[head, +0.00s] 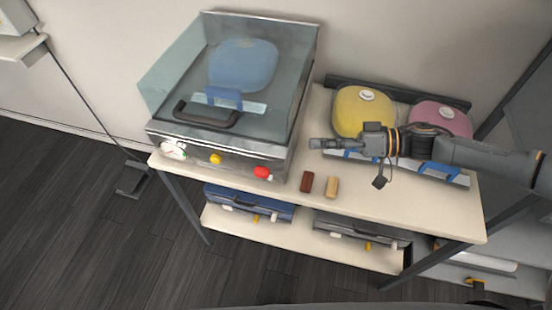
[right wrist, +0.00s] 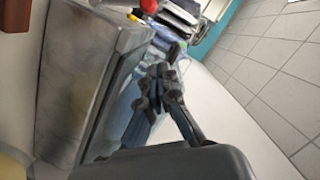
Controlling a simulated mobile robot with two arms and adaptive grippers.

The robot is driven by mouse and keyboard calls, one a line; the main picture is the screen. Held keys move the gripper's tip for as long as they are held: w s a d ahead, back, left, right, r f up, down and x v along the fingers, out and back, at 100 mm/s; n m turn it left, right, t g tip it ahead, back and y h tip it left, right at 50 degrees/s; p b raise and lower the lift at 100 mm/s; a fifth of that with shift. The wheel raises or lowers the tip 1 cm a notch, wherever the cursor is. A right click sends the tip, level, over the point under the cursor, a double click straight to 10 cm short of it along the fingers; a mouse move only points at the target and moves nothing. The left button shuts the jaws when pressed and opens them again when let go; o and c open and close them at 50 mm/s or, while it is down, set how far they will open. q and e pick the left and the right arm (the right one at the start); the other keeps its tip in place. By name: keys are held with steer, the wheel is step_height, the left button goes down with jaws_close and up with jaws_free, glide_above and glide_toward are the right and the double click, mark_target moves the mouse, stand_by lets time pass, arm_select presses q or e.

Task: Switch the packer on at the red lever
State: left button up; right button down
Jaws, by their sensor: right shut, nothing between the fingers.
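The packer (head: 217,140) is a steel box with a clear lid on the left of the table, with a blue item under the lid. Its red lever (head: 262,172) is a red knob at the right end of the front panel; it also shows at the top edge of the right wrist view (right wrist: 148,5). My right gripper (head: 314,143) is shut and empty, just right of the packer's side and apart from the lever. In the right wrist view its fingers (right wrist: 176,52) point along the packer's steel side (right wrist: 85,85). My left gripper is not in view.
A yellow knob (head: 215,159) and a white dial (head: 173,150) share the front panel. A dark red block (head: 307,182) and a tan block (head: 331,187) lie right of the lever. Yellow (head: 362,112) and pink (head: 443,117) packs stand behind my right arm. Cases (head: 249,203) fill the lower shelf.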

mark_target(264, 175)
steer(key=shift+d, duration=0.2)
steer(key=p+x, duration=0.3)
steer(key=x, duration=0.7)
steer(key=shift+a+r, duration=0.15)
steer(key=shift+a, duration=0.05)
steer(key=s+f, duration=0.1)
steer(key=s+f+p, duration=0.1)
steer(key=f, duration=0.1)
steer(key=shift+s+a, duration=0.25)
steer(key=shift+s, duration=0.15)
steer(key=shift+w+f, duration=0.1)
steer(key=shift+w, duration=0.05)
